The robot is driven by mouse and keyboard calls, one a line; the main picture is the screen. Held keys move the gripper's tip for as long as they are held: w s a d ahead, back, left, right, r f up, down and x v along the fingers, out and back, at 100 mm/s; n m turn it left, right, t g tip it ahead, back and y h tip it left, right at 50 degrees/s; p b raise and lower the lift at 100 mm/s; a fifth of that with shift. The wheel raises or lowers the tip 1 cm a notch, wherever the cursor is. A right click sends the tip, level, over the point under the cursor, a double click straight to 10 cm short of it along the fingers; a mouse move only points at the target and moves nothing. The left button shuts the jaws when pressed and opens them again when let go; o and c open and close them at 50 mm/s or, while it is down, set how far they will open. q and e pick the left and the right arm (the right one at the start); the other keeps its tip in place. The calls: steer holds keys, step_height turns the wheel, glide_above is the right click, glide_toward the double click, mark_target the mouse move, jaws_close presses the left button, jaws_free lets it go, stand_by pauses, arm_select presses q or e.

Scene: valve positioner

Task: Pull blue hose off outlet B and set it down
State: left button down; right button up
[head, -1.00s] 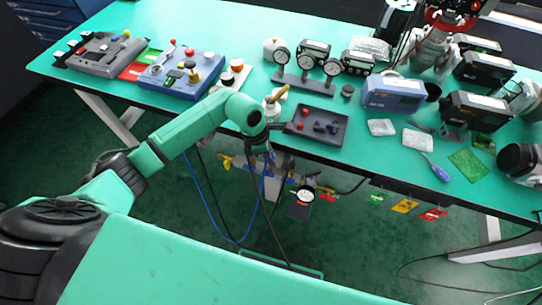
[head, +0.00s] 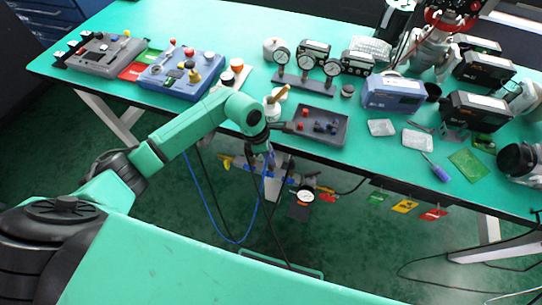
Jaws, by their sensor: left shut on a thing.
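The blue hose (head: 238,242) hangs in a loop below the front edge of the table. One side rises on the left, and the other rises to my left gripper (head: 269,162). My left gripper is at the table's front edge, pointing down, and is shut on the blue hose's upper right end. A grey valve body (head: 275,186) with yellow and red handles hangs just below the gripper. The fingers and my arm hide the hose end and outlet B, so I cannot tell whether they touch. My right gripper is out of view.
A round gauge (head: 304,195) hangs right of the valve body, with dark hoses nearby. Coloured tags (head: 404,206) hang further right.

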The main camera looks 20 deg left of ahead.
arm_select(q)
steer(key=shift+r+p, duration=0.6)
steer(key=shift+r, duration=0.45)
steer(key=shift+r+p, duration=1.2)
steer(key=shift+r, duration=0.75)
